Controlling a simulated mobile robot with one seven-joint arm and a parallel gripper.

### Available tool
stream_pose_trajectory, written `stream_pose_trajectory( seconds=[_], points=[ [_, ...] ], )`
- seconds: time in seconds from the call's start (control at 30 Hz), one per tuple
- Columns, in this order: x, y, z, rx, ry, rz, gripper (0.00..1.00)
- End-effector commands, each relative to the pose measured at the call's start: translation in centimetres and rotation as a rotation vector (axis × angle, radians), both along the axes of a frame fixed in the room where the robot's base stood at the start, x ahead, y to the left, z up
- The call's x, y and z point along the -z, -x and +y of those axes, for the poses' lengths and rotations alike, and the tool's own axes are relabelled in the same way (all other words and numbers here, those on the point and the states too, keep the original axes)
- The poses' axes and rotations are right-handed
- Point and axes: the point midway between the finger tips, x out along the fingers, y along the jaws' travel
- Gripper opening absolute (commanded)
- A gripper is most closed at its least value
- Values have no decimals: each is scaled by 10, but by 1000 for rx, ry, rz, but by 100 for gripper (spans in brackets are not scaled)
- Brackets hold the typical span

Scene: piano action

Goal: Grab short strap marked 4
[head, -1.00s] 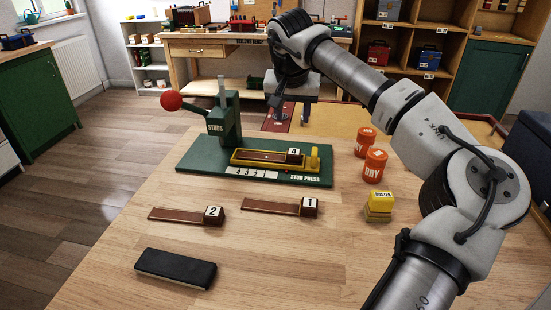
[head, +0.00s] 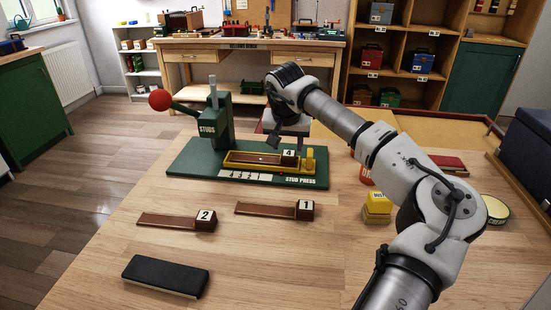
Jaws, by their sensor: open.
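The brown strap marked 4 (head: 256,158) lies in the yellow tray (head: 240,166) on the green stud press (head: 200,172). Its dark end block with the white 4 label (head: 289,155) is at the right, beside a yellow upright post (head: 308,158). My gripper (head: 273,139) is open, just behind and above the strap and apart from it. Its fingers show only partly under my wrist. The strap marked 1 (head: 265,209) and the strap marked 2 (head: 168,220) lie on the wooden table in front of the press.
The press column (head: 216,128) with a red-knobbed lever (head: 160,100) stands left of my gripper. A black block (head: 165,276) lies front left. A yellow block (head: 377,203) and a partly hidden orange tin (head: 366,175) are near my arm. The front middle of the table is clear.

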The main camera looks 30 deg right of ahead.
Motion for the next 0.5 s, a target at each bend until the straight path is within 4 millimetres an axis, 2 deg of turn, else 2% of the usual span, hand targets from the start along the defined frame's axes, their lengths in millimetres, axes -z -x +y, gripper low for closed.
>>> stream_pose_trajectory(
  seconds=[0.27, 0.5],
  points=[
    [35, -14, -12, -1, -2, 2, 47],
    [39, -15, -13, -1, 0, 1, 47]
  ],
)
